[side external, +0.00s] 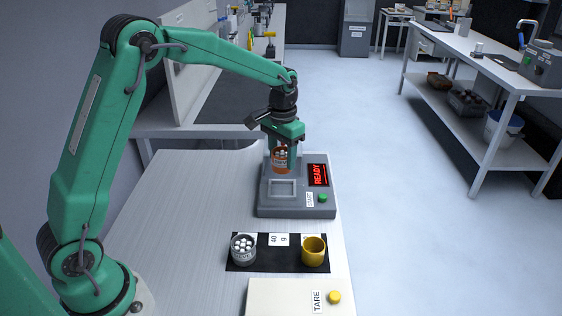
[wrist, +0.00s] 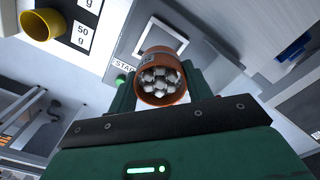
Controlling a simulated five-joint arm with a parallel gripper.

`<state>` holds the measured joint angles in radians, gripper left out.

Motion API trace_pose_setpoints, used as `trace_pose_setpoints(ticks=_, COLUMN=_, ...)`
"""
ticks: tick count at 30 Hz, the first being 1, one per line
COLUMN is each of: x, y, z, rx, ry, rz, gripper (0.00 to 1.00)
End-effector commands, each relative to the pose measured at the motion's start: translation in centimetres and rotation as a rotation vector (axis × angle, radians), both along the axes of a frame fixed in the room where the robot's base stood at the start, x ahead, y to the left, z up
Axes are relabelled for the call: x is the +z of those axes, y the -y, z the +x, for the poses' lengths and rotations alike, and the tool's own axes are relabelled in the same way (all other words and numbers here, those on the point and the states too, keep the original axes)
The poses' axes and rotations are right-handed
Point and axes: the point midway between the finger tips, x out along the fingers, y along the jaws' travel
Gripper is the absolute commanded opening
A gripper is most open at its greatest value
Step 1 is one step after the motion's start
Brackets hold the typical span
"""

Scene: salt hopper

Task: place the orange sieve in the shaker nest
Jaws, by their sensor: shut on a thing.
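The orange sieve (side external: 280,160) is held in my gripper (side external: 281,146) above the back part of the grey shaker (side external: 263,203). In the wrist view the orange sieve (wrist: 151,98) sits between the two green fingers, with several pale rounded pieces inside. My gripper is shut on it. The shaker nest (side external: 283,187) is a square frame on top of the shaker, empty, in front of and below the sieve in the side view. It also shows in the wrist view (wrist: 143,42), partly hidden behind the sieve. The shaker's display reads READY.
A grey cup (side external: 243,258) filled with white pieces and a yellow cup (side external: 314,260) stand on a black mat (side external: 278,264). A green START button (side external: 323,198) is on the shaker. A pale box with a yellow TARE button (side external: 334,297) is at the front. The white table's left is clear.

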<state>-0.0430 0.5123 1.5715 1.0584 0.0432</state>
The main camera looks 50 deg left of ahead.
Motion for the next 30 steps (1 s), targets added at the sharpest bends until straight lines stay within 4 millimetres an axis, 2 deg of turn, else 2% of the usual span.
trace_pose_setpoints(ticks=6, x=-3.0, y=0.0, z=0.0, rx=0.0, ry=-0.001, rz=0.0, gripper=0.26)
trace_pose_setpoints(ticks=17, x=-4.1, y=0.0, z=0.0, rx=0.0, ry=0.0, rz=0.0, gripper=0.26)
trace_pose_setpoints(ticks=24, x=-6.5, y=0.0, z=0.0, rx=0.0, ry=-0.002, rz=0.0, gripper=0.26)
trace_pose_setpoints(ticks=30, x=-7.5, y=0.0, z=0.0, rx=0.0, ry=0.001, rz=0.0, gripper=0.26)
